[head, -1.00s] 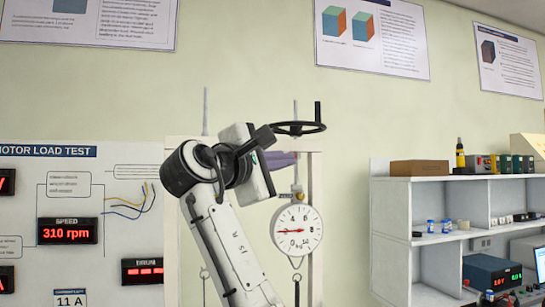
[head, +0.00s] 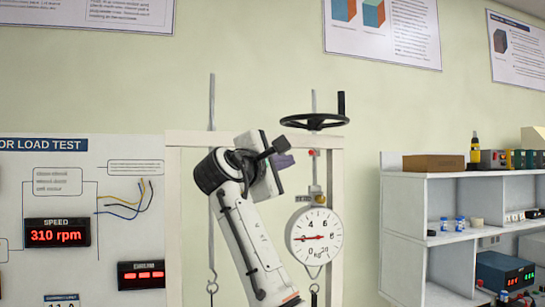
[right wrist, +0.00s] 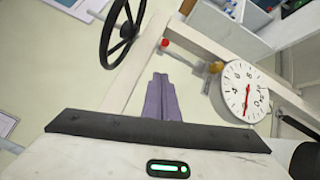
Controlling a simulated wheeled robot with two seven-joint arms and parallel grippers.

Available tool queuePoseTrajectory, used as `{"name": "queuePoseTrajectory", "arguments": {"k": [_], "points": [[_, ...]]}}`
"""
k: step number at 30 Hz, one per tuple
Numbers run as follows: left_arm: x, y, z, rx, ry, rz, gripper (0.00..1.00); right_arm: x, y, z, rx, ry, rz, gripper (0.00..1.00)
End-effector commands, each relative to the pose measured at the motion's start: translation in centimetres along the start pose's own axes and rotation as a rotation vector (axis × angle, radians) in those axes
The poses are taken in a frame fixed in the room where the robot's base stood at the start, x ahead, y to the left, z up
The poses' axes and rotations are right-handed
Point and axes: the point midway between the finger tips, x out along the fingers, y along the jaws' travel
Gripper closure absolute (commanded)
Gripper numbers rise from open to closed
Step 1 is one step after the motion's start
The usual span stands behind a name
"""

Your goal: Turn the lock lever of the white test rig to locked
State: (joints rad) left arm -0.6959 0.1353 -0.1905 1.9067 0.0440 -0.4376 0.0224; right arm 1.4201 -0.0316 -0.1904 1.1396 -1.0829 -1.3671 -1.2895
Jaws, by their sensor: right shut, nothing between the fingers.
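The white test rig (head: 187,138) is a pale frame with a black handwheel (head: 315,121) on top and a round dial (head: 315,236) hanging at its right side. A small red knob (head: 311,153), perhaps the end of the lock lever, shows below the handwheel; it also shows in the right wrist view (right wrist: 165,43). The lever's angle is too small to read. My right gripper (head: 290,160) has purple fingers, shut and empty, in front of the rig, left of and slightly below the knob. In the right wrist view the fingers (right wrist: 160,78) point toward the frame, apart from the knob. My left gripper is not in view.
A panel with red displays (head: 57,233) stands at the left. White shelves (head: 405,180) with boxes and instruments stand at the right. Hooks hang inside the rig. Bare wall lies above the handwheel.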

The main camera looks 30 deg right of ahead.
Motion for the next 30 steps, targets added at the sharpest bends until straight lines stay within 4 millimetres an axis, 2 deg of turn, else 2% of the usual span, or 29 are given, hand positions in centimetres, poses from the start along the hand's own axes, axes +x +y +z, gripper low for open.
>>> {"name": "queuePoseTrajectory", "arguments": {"k": [3,7,23,30], "points": [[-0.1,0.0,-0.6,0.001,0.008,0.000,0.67,0.2,0.1,1.9,0.005,-0.002,0.004,1.00],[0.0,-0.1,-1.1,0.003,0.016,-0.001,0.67,0.5,0.1,2.9,0.005,-0.001,0.003,1.00],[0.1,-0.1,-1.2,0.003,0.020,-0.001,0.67,0.6,-0.1,3.5,0.004,0.005,0.005,1.00],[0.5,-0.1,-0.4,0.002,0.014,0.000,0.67,1.1,-0.7,4.8,0.010,0.060,0.023,1.00]]}}
